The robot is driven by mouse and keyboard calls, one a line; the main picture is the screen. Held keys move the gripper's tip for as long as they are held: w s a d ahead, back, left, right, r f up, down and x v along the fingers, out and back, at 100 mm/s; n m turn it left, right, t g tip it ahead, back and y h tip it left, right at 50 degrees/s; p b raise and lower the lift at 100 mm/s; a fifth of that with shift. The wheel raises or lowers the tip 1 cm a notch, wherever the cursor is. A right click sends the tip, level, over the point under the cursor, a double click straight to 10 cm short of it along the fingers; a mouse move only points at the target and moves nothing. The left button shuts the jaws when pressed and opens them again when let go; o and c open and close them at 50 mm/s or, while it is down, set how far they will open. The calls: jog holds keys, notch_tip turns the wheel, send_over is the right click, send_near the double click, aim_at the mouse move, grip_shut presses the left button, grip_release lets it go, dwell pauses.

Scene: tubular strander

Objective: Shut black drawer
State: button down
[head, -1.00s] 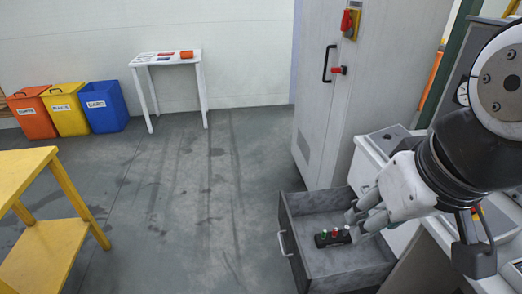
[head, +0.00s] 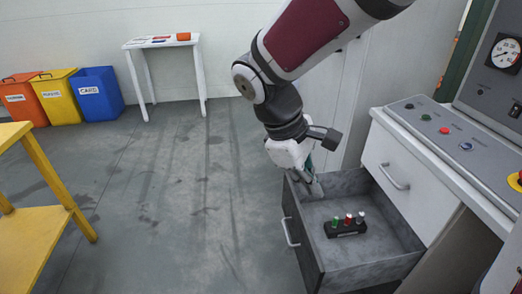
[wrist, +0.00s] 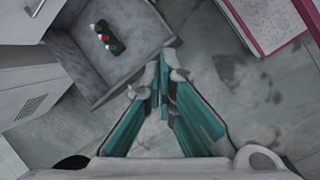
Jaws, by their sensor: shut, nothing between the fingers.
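The black drawer (head: 303,240) stands pulled out below a white drawer in the head view, its dark front and silver handle (head: 288,231) facing left. Its grey interior holds a small black block (head: 345,229) with green, red and pale knobs. In the wrist view the open drawer (wrist: 148,80) is at the upper left, with the block (wrist: 107,40) inside. My gripper (head: 312,188) is shut and empty, at the far front corner of the drawer. In the wrist view the fingertips (wrist: 163,75) are close to the drawer front's edge; I cannot tell whether they touch it.
A white drawer (head: 412,190) with a handle is closed above, under a control panel (head: 450,130) with buttons. A yellow table (head: 40,215) stands at left. A white table (head: 162,42) and several bins (head: 97,93) are at the back. The floor left of the drawer is clear.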

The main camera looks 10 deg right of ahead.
jog(key=w+a+f+n+h+b, duration=0.1)
jog(key=w+a+f+n+b, duration=0.15)
jog(key=f, duration=0.45)
jog(key=w+a+f+n+h+b, duration=0.1)
jog(key=w+a+f+n+b, duration=0.2)
jog(key=f, duration=0.4)
jog(key=n+h+b, duration=0.2)
jog(key=n+b, duration=0.1)
jog(key=b, duration=0.6)
send_near(307, 243)
notch_tip(307, 243, down, 4)
jog(key=a, duration=0.2)
jog(key=shift+t, duration=0.3)
jog(key=shift+s+d+b, duration=0.15)
jog(key=shift+d+b, duration=0.6)
jog(key=shift+d, duration=1.75)
jog(key=shift+d, duration=0.15)
